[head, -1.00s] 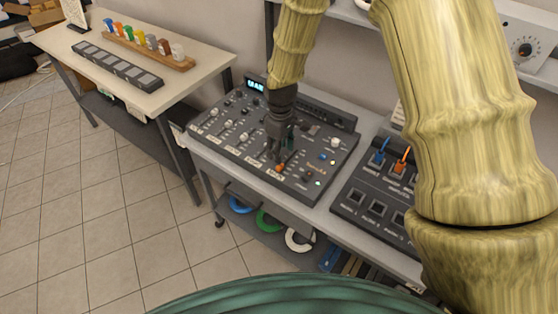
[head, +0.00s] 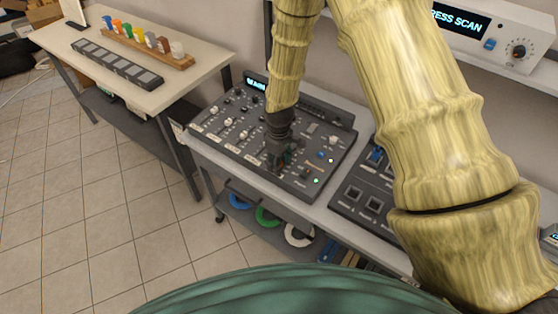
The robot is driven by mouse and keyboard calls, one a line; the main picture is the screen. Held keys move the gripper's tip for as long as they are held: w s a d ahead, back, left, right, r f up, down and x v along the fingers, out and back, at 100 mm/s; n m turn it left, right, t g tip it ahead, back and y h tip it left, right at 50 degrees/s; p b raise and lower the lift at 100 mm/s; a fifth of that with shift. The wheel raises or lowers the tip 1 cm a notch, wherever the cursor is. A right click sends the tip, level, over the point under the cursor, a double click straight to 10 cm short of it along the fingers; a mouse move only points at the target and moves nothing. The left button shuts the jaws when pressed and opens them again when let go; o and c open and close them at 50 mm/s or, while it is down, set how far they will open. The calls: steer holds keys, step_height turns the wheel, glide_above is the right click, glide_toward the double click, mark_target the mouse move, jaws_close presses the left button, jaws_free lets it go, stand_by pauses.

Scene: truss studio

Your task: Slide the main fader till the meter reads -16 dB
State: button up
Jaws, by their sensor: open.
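The dark mixing console (head: 222,155) lies on the grey bench, with rows of faders and knobs on its top. My gripper (head: 277,172) points down at the lower right part of the console, over the fader area, and is open. The orange fader cap is hidden behind my gripper, so I cannot tell its position or whether the fingers touch it. The console's small lit display (head: 256,84) is at the back edge, partly covered by my arm; its reading is too small to make out.
A panel with square sockets and a blue plug (head: 376,154) sits right of the console, partly behind my arm. A white device reading "PRESS SCAN" (head: 458,22) stands on the shelf. A white table (head: 165,99) stands at the left.

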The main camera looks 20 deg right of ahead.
jaws_close()
steer(key=shift+w+d+b, duration=0.4)
steer(key=shift+w+d, duration=0.7)
steer(key=shift+d, duration=0.3)
steer(key=shift+w+d+b, duration=0.4)
steer(key=shift+w+d, duration=0.65)
steer(key=shift+d, duration=0.3)
jaws_free()
step_height(320, 180, up, 12)
steer(key=shift+a, duration=0.1)
